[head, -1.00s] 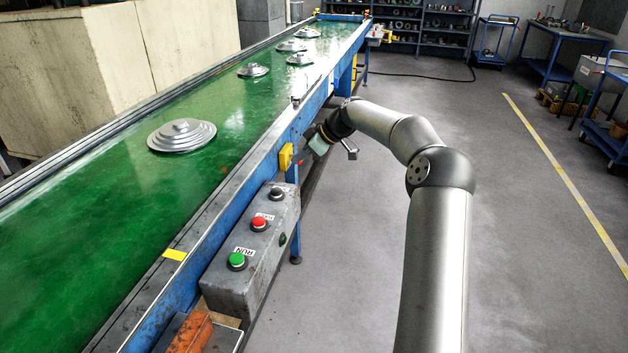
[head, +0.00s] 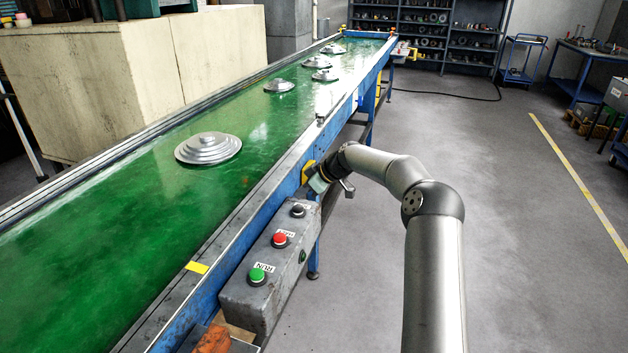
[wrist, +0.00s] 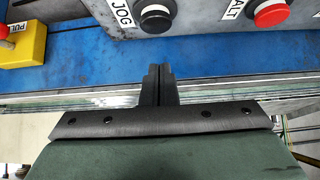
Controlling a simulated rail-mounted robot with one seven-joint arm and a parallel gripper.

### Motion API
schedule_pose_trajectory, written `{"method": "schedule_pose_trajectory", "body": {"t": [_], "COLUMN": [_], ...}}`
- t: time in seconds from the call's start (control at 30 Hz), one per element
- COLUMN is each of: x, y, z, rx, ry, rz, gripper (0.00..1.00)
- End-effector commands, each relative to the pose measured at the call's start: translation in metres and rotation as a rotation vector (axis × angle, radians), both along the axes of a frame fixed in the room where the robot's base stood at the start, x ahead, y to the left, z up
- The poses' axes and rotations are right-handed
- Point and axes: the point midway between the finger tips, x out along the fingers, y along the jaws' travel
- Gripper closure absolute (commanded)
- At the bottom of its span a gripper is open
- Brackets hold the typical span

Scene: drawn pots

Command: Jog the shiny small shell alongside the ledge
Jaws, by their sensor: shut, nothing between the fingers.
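Several shiny grey stepped shells lie on the green belt (head: 130,215). The largest (head: 208,148) is nearest. Smaller ones (head: 279,86), (head: 325,76), (head: 317,62) and (head: 333,49) lie farther along. A metal rail (head: 240,215) edges the belt; I cannot tell whether it is the ledge. The grey control box (head: 268,265) carries a black JOG button (head: 297,211), a red button (head: 280,239) and a green RUN button (head: 257,275). My gripper (wrist: 160,72) is shut and empty, just below the JOG button (wrist: 156,17) in the wrist view. In the head view its fingertips are unclear.
A yellow box (wrist: 22,42) marked PULL sits left of the JOG button in the wrist view. A small bracket (head: 320,118) stands on the near rail. An orange object (head: 214,340) lies below the control box. The floor (head: 520,250) to the right is clear.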

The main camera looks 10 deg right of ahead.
Motion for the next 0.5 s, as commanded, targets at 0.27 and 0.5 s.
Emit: {"method": "schedule_pose_trajectory", "body": {"t": [0.27,0.5], "x": [0.000,0.000], "y": [0.000,0.000], "z": [-0.035,-0.041], "rx": [0.001,0.000], "ry": [0.002,-0.001], "rz": [-0.001,-0.001], "gripper": [1.00,1.00]}}
